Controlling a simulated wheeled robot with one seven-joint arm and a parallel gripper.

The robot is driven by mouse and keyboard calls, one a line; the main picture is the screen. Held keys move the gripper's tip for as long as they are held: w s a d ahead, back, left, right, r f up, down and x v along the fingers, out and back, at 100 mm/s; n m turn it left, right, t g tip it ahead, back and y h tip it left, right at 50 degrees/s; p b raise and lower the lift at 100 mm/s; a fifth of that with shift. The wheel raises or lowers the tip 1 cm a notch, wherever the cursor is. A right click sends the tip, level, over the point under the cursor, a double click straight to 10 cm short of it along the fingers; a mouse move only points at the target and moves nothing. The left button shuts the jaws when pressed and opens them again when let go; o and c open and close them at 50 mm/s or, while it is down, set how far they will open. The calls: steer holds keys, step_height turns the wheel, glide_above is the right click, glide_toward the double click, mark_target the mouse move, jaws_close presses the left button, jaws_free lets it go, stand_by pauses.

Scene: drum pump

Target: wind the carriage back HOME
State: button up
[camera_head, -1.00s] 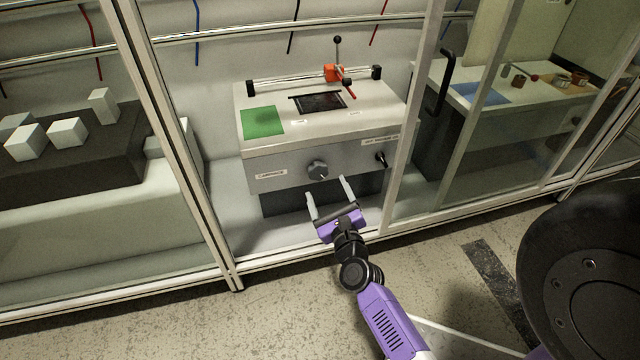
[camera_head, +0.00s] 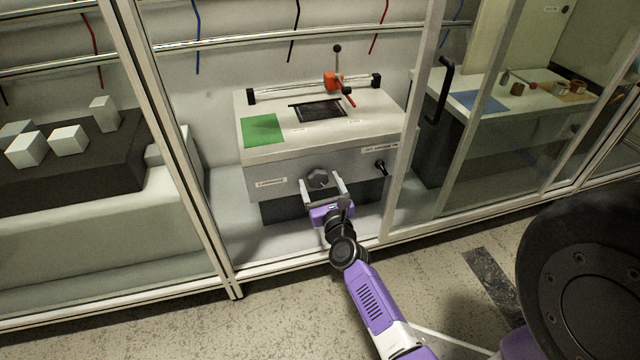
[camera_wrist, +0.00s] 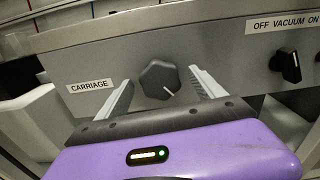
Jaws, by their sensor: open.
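The carriage knob (camera_head: 318,179) is a dark lobed knob on the grey front panel of the bench unit. In the wrist view the knob (camera_wrist: 160,80) has a white pointer mark toward its lower right, beside the CARRIAGE label (camera_wrist: 89,86). My gripper (camera_head: 321,186) is open, with one finger on each side of the knob; I cannot tell whether either finger touches it. In the wrist view my gripper's fingers (camera_wrist: 163,88) show on both sides of the knob. The orange carriage (camera_head: 333,82) sits on the rail (camera_head: 290,91), toward its right end.
A vacuum switch (camera_head: 381,168) is right of the knob. A green square (camera_head: 262,130) and a dark window (camera_head: 320,110) lie on the unit's top. Frame posts (camera_head: 418,110) stand on both sides of the opening. White blocks (camera_head: 68,139) sit at left.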

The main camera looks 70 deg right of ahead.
steer(key=shift+c, duration=0.5)
steer(key=c, duration=1.3)
steer(key=shift+o, duration=0.2)
